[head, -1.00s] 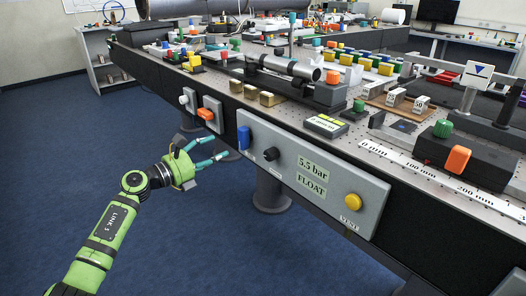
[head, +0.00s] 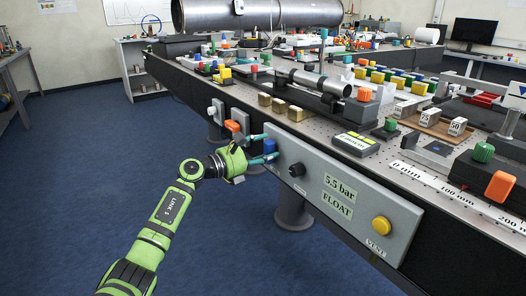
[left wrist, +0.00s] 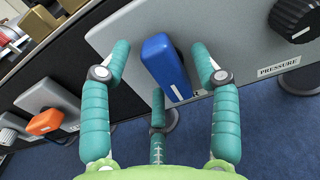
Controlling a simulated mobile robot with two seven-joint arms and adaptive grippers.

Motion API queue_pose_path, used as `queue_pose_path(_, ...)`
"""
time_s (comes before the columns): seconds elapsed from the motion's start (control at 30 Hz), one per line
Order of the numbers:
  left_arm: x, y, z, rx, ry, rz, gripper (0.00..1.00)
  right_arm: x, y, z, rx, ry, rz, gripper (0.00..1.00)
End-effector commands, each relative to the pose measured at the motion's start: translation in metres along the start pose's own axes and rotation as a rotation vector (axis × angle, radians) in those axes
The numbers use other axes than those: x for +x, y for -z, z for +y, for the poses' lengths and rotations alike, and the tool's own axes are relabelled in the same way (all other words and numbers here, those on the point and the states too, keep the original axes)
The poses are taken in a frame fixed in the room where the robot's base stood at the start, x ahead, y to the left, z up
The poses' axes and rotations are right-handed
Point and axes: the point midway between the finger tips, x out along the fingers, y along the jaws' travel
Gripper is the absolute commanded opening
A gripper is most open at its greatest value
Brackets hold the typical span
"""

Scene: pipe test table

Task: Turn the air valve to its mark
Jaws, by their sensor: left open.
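The blue valve lever (head: 269,147) sits at the left end of the grey panel (head: 313,186) on the table's front side. My left gripper (head: 263,148) is open at the lever. In the left wrist view its teal fingers (left wrist: 162,72) stand on both sides of the lever with gaps, and a third finger is below it. I cannot make out the valve's mark. My right gripper is not in view.
A black knob (head: 296,170) labelled PRESSURE in the wrist view, a display reading "5.5 bar FLOAT" (head: 338,196) and a yellow VENT button (head: 381,225) share the panel. An orange lever (head: 232,126) is to the left. The floor (head: 60,160) beside the table is clear.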

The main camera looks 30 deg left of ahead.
Motion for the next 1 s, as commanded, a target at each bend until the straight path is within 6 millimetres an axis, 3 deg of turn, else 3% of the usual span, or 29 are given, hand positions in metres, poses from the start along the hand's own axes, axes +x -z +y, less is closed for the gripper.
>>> queue_pose_path(0.1, -0.0001, 0.0003, -0.0001, -0.001, 0.0, 0.0, 0.58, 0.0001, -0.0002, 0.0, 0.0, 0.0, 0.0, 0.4)
queue_pose_path(0.23, -0.0002, 0.0004, -0.0001, -0.001, 0.0, 0.0, 0.06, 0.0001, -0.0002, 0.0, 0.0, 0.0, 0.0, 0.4)
queue_pose_path(0.67, -0.0004, -0.0003, 0.0002, -0.041, 0.0, 0.001, 0.05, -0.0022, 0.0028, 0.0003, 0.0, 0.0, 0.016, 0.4)
queue_pose_path(1.0, -0.0006, -0.0006, 0.002, -0.264, -0.001, 0.002, 0.05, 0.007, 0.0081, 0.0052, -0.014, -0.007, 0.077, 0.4)
